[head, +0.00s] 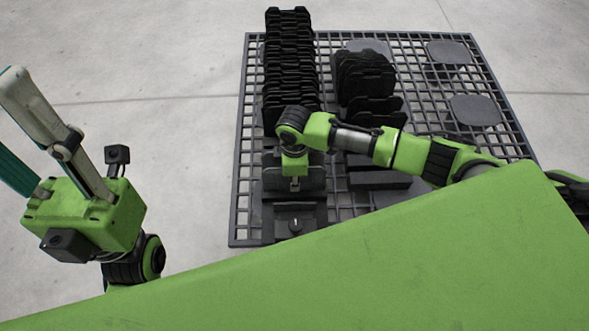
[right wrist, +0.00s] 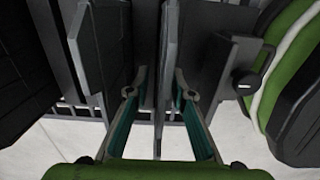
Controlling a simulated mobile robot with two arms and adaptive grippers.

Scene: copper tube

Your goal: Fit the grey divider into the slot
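A grey divider (right wrist: 168,70) stands upright, seen edge-on, between the two fingers of my right gripper (right wrist: 158,85) in the right wrist view. The fingers are apart on either side of it, and I cannot tell whether both press on it. In the head view my right wrist covers most of this gripper, above grey plates (head: 310,178) at the near end of the left row. The slot cannot be made out. My left gripper (head: 18,125) is at the far left, off the rack, with its fingers spread wide and empty.
A row of black dividers (head: 289,60) runs back along the left of a dark grid pallet (head: 420,95). A shorter row (head: 365,80) stands right of it. Flat round-cornered pads (head: 475,110) lie at the right. The pale floor (head: 170,110) on the left is clear.

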